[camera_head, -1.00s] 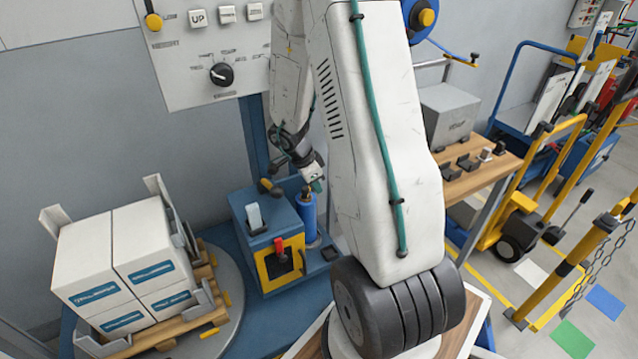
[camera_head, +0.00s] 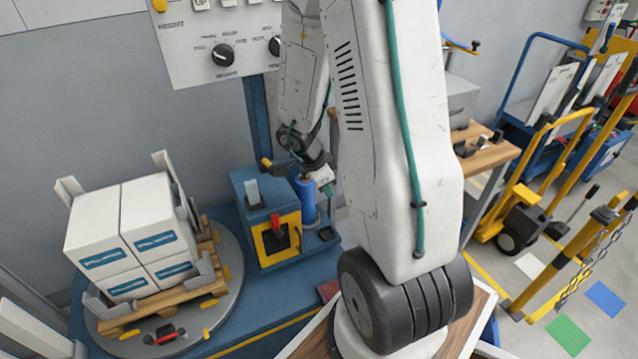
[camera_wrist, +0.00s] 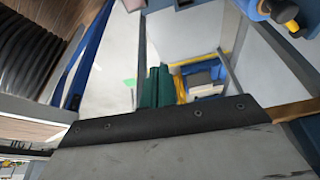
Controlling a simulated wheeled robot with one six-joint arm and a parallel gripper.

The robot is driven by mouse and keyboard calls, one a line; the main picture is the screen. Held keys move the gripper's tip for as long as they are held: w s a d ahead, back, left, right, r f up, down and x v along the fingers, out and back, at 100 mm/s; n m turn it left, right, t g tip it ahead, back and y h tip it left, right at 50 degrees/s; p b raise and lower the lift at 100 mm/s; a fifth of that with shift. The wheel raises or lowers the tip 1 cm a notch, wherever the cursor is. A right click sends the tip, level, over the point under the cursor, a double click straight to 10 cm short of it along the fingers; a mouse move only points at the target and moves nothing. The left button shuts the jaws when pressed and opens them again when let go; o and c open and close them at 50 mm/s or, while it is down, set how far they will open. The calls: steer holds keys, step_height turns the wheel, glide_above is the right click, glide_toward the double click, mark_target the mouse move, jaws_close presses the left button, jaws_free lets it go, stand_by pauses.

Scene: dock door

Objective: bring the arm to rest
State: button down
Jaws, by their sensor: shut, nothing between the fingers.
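My gripper (camera_head: 328,186) hangs at the end of my bent arm, left of my large white arm link in the head view. Its green fingers (camera_wrist: 155,86) show together in the wrist view, with nothing between them. In the head view the gripper appears beside the blue cylinder (camera_head: 307,200) on the blue machine; I cannot tell whether they touch. My white link hides part of the space behind it.
A wall panel with knobs (camera_head: 223,55) is above. Stacked white boxes (camera_head: 105,240) sit on a pallet on the round turntable (camera_head: 232,290) at left. A wooden bench (camera_head: 485,160) and yellow hand truck (camera_head: 520,190) stand at right, near a chained yellow barrier (camera_head: 560,265).

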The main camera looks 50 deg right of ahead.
steer(key=w+a+r+n+t, duration=0.35)
steer(key=w+r+t, duration=0.25)
steer(key=w+r, duration=0.35)
steer(key=w+a+r+n+t+y, duration=0.2)
steer(key=a+r+n, duration=0.2)
steer(key=a+r, duration=0.2)
steer(key=w+a+r+n+t+y, duration=0.25)
steer(key=a+r+n, duration=0.2)
steer(key=a, duration=0.25)
steer(key=s+a+r+n+g+y, duration=0.35)
steer(key=s+a+r+n, duration=0.3)
steer(key=s+a, duration=0.45)
steer(key=s+d+n+g+h, duration=0.2)
steer(key=s, duration=0.6)
steer(key=s+d+n+g+h, duration=0.2)
steer(key=s+d, duration=0.1)
steer(key=s, duration=0.5)
steer(key=shift+s+r, duration=0.3)
steer(key=shift+s, duration=0.1)
